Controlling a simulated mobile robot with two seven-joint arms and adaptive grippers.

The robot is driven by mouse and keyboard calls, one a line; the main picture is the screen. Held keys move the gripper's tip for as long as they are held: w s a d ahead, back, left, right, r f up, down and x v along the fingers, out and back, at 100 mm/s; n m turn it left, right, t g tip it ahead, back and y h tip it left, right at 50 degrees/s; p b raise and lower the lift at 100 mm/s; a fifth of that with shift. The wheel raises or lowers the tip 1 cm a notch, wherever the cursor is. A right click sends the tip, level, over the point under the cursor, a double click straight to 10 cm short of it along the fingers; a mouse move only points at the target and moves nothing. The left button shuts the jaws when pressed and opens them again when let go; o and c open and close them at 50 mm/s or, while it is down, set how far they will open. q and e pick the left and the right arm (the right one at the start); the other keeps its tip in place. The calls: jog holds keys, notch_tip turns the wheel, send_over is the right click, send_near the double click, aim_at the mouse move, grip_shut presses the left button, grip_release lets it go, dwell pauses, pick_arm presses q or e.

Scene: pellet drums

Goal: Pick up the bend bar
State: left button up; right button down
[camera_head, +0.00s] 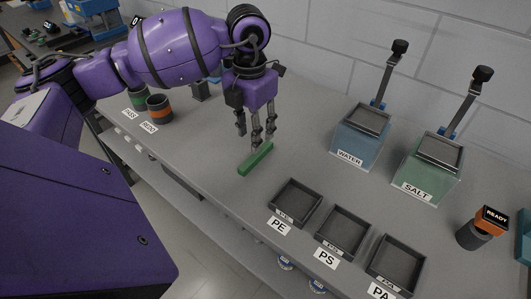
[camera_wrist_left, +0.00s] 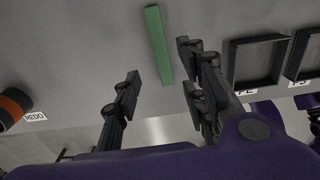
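The bend bar (camera_head: 255,158) is a green, straight bar lying on the grey bench. In the left wrist view the bar (camera_wrist_left: 158,45) lies ahead of the fingertips, between their lines and nearer the right-hand finger pair. My left gripper (camera_head: 256,138) points down just above and behind the bar in the head view. Whether a fingertip touches the bar is unclear in the head view. My right gripper is in neither view.
Dark trays labelled PE (camera_head: 296,203), PS (camera_head: 342,233) and PA (camera_head: 396,265) stand right of the bar. WATER (camera_head: 357,143) and SALT (camera_head: 425,171) tanks stand behind them. An orange-banded REDO cup (camera_head: 159,109) is at left. An orange READY device (camera_head: 483,228) stands far right.

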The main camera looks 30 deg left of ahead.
aim_at(254, 156)
pick_arm(q)
jog(key=shift+s+d+f, duration=0.2)
jog(key=shift+s+f, duration=0.05)
jog(key=shift+f, duration=0.15)
jog(key=shift+w+f+p, duration=0.15)
jog(key=shift+f+p, duration=0.1)
jog(key=shift+f, duration=1.45)
jog(key=shift+w+f+p, duration=0.1)
jog(key=shift+f+p, duration=0.15)
jog(key=shift+f, duration=1.45)
grip_shut()
